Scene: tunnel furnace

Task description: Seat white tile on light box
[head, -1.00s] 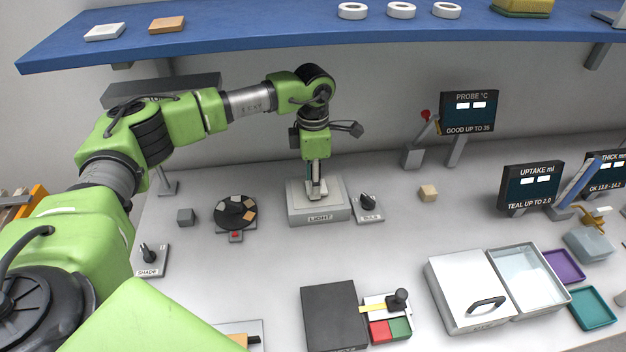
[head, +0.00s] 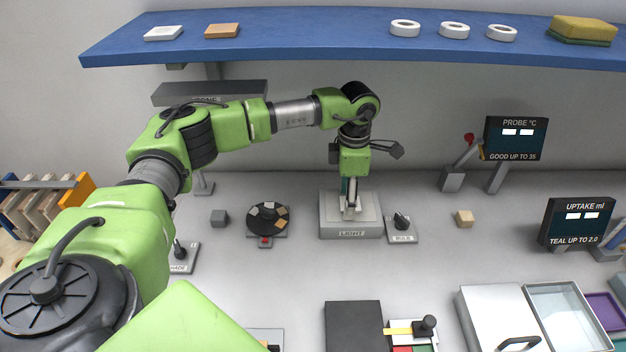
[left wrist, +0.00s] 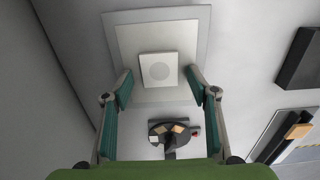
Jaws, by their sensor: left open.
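The light box (head: 350,231) is a low grey box labelled LIGHT, standing on the bench near the back wall. In the left wrist view its pale top (left wrist: 130,45) carries a small square white tile (left wrist: 158,70) with a faint round mark. The tile lies near the middle of the top. My left gripper (head: 350,212) points down over the light box, its fingers low near the top. In the left wrist view the gripper (left wrist: 160,90) is open, with its fingers apart on either side of the tile's near edge. The gripper mostly hides the tile in the head view.
A BULB knob (head: 401,222) stands right of the light box. A wooden cube (head: 464,218) is farther right. A blue shelf (head: 340,40) above holds another white tile (head: 163,33).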

